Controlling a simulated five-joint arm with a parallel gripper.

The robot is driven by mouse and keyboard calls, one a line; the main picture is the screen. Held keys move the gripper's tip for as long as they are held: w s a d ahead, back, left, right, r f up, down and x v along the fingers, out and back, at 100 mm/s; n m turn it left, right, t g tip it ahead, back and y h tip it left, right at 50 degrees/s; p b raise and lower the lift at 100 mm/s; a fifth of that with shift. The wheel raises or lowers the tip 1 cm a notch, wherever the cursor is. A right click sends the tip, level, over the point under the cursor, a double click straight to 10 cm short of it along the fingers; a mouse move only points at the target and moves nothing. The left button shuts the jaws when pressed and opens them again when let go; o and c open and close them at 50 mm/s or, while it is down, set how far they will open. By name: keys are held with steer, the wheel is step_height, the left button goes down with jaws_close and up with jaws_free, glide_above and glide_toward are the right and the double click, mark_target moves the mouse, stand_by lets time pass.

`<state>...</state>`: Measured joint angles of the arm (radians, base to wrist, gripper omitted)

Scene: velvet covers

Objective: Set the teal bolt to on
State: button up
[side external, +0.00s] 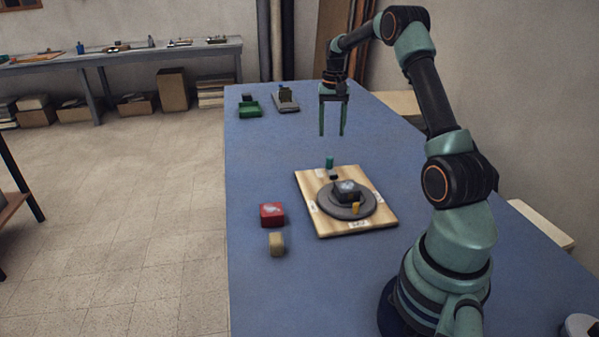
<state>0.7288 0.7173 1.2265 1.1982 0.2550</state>
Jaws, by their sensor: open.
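A small teal piece (329,162), which looks like the teal bolt, stands at the far edge of a wooden board (384,215). A white label (320,173) and a small dark block (333,175) are close beside it. I cannot read the label or tell the bolt's position. My gripper (333,134) is open and empty, with its two teal fingers pointing down. In the picture it is just above the teal piece, apart from it.
On the board is a round grey disc (328,206) bearing a dark block (346,190) and a yellow piece (356,208). A red box (271,215) and a tan block (277,244) lie to its left. A green tray (250,110) and a grey tray (286,105) stand at the far end.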

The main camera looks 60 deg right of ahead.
mark_target(330, 157)
step_height(330, 157, down, 10)
steer(key=shift+a+f, duration=0.1)
steer(key=shift+f, duration=0.1)
steer(key=shift+c, duration=0.2)
jaws_close()
stand_by(1.4)
